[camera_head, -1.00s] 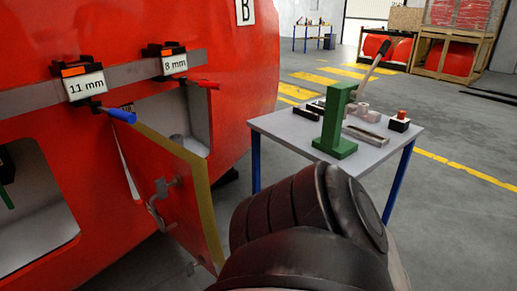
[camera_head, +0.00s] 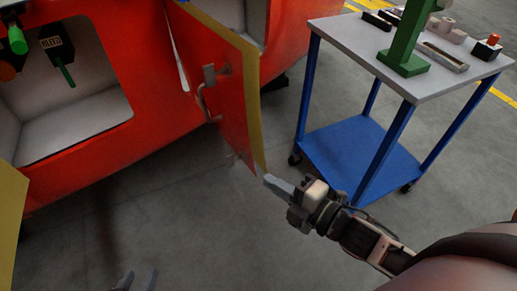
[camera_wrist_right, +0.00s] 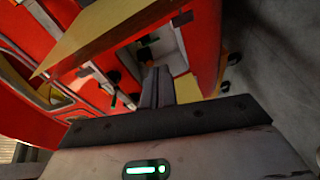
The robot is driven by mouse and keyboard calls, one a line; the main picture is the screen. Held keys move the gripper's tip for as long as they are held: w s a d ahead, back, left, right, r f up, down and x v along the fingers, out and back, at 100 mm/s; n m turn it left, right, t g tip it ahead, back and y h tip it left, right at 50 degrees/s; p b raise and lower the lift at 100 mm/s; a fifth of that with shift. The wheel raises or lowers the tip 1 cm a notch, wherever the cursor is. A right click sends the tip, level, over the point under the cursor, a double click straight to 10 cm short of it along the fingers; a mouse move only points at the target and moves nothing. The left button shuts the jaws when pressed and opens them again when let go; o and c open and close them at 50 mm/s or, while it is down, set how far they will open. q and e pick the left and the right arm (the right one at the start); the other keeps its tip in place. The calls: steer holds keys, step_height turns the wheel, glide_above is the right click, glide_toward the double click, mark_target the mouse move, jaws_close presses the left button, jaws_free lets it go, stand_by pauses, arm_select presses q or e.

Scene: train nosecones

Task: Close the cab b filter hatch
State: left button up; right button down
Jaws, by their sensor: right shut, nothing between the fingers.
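The open hatch (camera_head: 228,82) is a red panel with a yellow edge and a metal handle (camera_head: 205,95). It stands swung out from the red nosecone, in front of an opening (camera_head: 252,20) that it partly hides. My right gripper (camera_head: 275,184) is shut and empty, its tips at the hatch's lower free corner. I cannot tell whether they touch it. In the right wrist view the shut fingers (camera_wrist_right: 157,88) point toward the red nosecone and panels. The tips of my left gripper (camera_head: 138,280) show apart at the bottom edge, empty, above the floor.
A trolley (camera_head: 328,28) with a blue lower shelf stands right of the hatch, holding a green stand (camera_head: 402,45) and small parts. Left of the hatch is another opening (camera_head: 75,140) with a green-handled valve. A yellow panel (camera_head: 10,220) juts in at left. Floor below is clear.

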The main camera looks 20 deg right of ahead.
mark_target(253, 152)
steer(key=w+n, duration=0.1)
steer(key=w, duration=0.2)
steer(key=w+a+n+y, duration=0.1)
steer(key=w, duration=0.2)
steer(key=w+a+r+n+p, duration=0.1)
steer(key=w, duration=0.2)
steer(key=shift+w+n+y, duration=0.1)
steer(key=shift+n+y, duration=0.2)
steer(key=shift+n, duration=0.1)
steer(key=shift+w+d, duration=0.1)
steer(key=shift+d, duration=0.35)
